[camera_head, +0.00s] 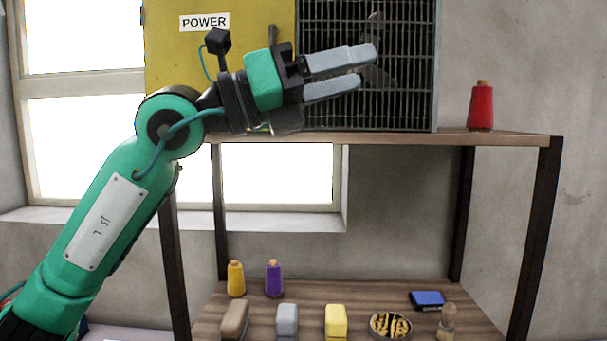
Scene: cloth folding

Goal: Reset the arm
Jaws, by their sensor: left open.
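My left arm comes in from the lower left and is raised in front of the shelf. My left gripper (368,68) is open and empty, its two grey fingers pointing right with a narrow gap between them. It is in front of the dark grille of a fan unit (405,95), above the upper shelf board. I cannot tell how far it is from the grille. My right gripper is not in view. No cloth shows in this view.
The upper shelf (500,140) holds a red spool (481,106) at right and a yellow POWER panel (170,60) behind my arm.

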